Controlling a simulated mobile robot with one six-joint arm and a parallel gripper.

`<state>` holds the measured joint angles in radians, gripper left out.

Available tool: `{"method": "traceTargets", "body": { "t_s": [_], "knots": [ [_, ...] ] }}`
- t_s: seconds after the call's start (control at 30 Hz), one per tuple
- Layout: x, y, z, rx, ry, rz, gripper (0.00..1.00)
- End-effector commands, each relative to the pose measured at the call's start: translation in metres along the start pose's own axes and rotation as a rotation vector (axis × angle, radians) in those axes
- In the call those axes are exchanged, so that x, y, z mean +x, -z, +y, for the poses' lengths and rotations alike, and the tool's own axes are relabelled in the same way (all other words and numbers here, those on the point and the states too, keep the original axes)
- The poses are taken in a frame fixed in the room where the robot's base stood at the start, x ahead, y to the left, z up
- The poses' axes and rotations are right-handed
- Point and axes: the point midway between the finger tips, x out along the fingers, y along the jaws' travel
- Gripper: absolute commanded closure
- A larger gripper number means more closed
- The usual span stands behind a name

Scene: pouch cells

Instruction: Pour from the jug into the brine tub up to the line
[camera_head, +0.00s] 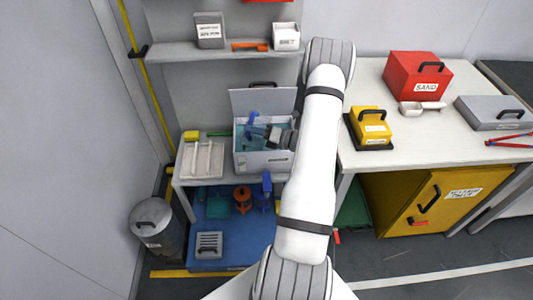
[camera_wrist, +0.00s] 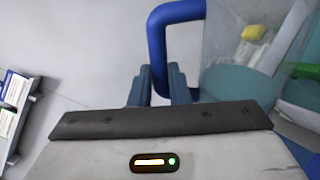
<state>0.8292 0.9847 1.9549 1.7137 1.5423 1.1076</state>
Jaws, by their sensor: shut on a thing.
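The brine tub (camera_head: 262,161) is a white box with its lid raised at the back, standing on the left bench. Blue-green liquid shows inside it. My gripper (camera_head: 272,134) is over the tub's opening. In the wrist view my gripper (camera_wrist: 160,88) is shut on the blue handle of the jug (camera_wrist: 238,45), whose clear body is to the right. Blue-green liquid shows in or through the jug's lower part. In the head view the jug's blue part (camera_head: 252,122) shows over the tub. Its spout, exact tilt and the fill line cannot be made out.
A white ribbed tray (camera_head: 203,160) is left of the tub. A shelf (camera_head: 185,51) with small boxes is above and behind. Below are an orange item (camera_head: 242,199) and a grey bin (camera_head: 154,222). The right bench holds a yellow box (camera_head: 370,124) and a red sand box (camera_head: 417,73).

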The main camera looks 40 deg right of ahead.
Motion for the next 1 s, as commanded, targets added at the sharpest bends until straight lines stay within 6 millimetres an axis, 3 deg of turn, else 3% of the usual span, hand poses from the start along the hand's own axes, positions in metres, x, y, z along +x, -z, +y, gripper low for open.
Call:
{"method": "traceTargets", "body": {
  "t_s": [0.17, 1.0],
  "knots": [
    [0.000, 0.005, -0.005, -0.069, -0.003, -0.002, 1.00],
    [0.000, 0.044, -0.053, -0.779, -0.002, -0.002, 1.00]
  ]
}}
